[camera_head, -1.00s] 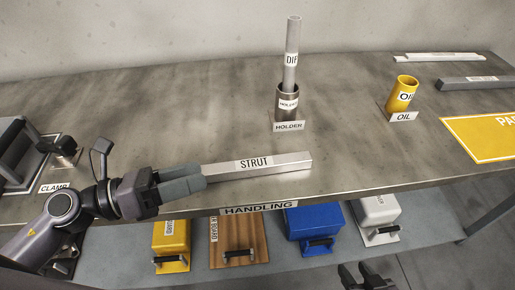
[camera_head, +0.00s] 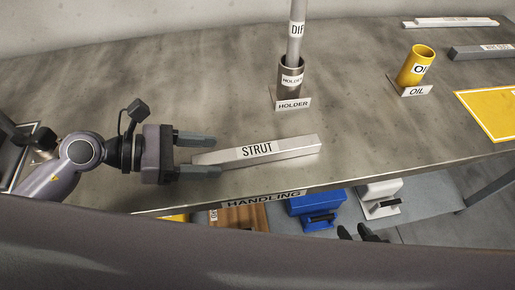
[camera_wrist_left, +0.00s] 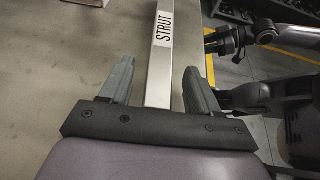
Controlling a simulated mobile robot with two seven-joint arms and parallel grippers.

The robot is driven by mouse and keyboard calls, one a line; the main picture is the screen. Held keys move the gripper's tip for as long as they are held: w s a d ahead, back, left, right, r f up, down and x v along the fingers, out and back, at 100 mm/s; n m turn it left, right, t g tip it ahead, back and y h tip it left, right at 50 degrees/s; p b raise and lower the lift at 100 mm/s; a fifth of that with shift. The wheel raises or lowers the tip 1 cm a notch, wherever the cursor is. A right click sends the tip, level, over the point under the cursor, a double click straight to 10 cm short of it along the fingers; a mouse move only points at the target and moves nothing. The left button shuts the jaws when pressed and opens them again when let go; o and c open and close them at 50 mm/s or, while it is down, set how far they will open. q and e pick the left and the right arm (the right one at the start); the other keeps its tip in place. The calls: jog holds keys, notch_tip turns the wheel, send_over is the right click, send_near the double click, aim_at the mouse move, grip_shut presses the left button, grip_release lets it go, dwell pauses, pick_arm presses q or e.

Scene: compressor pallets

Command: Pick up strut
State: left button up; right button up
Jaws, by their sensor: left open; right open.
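The strut (camera_head: 293,147) is a long grey square bar with a white STRUT label, lying near the front edge of the workbench. My left gripper (camera_head: 208,155) is open at the strut's left end, its fingers on either side of that end. In the left wrist view the strut (camera_wrist_left: 160,75) runs between the open fingers (camera_wrist_left: 152,80), with a gap on both sides. My right gripper (camera_head: 361,234) shows only as dark fingertips low in the head view, away from the strut. It also shows at the upper right in the left wrist view (camera_wrist_left: 218,42).
A steel holder (camera_head: 288,82) with a grey rod (camera_head: 296,35) in it stands behind the strut. A yellow oil cup (camera_head: 412,68) and more bars stand at the right. A yellow mat (camera_head: 490,110) lies beyond. Blue (camera_head: 318,203) and white boxes sit on the lower shelf.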

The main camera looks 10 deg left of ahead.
aim_at(220, 156)
pick_arm(q)
jog(key=shift+x, duration=1.8)
jog(key=shift+c, duration=0.3)
jog(key=c, duration=1)
grip_shut()
jog(key=shift+r, duration=0.1)
